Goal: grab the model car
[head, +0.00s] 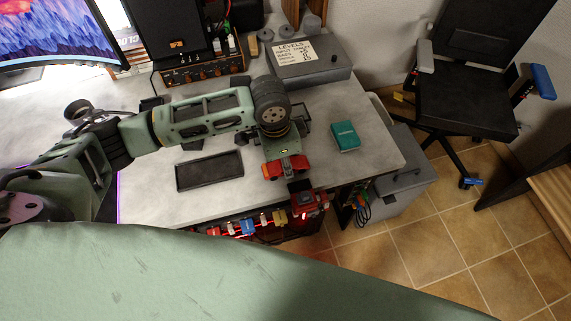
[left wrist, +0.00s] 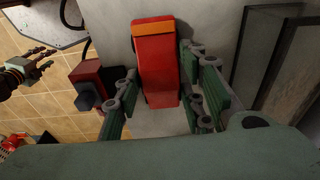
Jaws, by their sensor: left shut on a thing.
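The model car (left wrist: 157,65) is red with an orange band and lies between the fingers of my left gripper (left wrist: 162,90) in the left wrist view. In the head view the red car (head: 290,165) shows at the end of my left arm, low over the grey desk (head: 215,205) near its front edge. My left gripper (head: 284,158) is shut on the car, with a finger on each side. Whether the car still touches the desk cannot be told.
A black tray (head: 209,171) lies left of the car, and a teal box (head: 344,135) lies to the right. A red and black device (head: 308,202) sits at the desk's front edge, close to the gripper. A grey labelled case (head: 320,75) and speaker (head: 168,30) stand behind.

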